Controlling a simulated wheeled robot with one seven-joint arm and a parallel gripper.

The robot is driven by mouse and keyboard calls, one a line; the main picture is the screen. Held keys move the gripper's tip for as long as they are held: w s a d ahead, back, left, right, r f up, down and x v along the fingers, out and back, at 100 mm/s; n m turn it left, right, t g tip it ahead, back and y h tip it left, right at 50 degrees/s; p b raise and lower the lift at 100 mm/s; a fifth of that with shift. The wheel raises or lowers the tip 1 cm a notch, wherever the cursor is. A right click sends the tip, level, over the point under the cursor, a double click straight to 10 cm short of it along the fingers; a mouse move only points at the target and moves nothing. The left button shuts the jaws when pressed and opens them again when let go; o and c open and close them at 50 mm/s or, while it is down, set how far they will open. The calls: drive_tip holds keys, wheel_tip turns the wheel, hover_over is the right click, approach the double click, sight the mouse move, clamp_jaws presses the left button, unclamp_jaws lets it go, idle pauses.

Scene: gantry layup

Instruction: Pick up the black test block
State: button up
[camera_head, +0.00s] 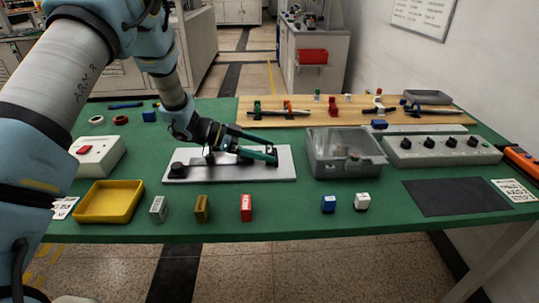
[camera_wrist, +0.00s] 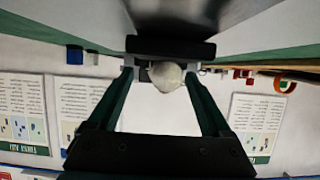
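A white plate (camera_head: 230,177) lies on the green table with a dark fixture on it. The fixture has a black knob-like part (camera_head: 177,169) at its left end and a dark upright part (camera_head: 272,158) at its right. I cannot tell which part, if any, is the black test block. My gripper (camera_head: 270,151) reaches low over the plate, its dark green fingers pointing right near the right upright. In the wrist view the fingers (camera_wrist: 158,76) are apart, with a pale round piece (camera_wrist: 167,77) showing between their tips and a black bar (camera_wrist: 170,47) just beyond. Contact is unclear.
A grey bin (camera_head: 345,153) stands right of the plate, beside a knobbed panel (camera_head: 440,150). A black mat (camera_head: 455,197) lies at right.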

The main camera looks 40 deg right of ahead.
drive_tip(key=c, duration=1.3)
drive_tip(key=shift+o, duration=0.2)
drive_tip(key=shift+r, duration=0.1)
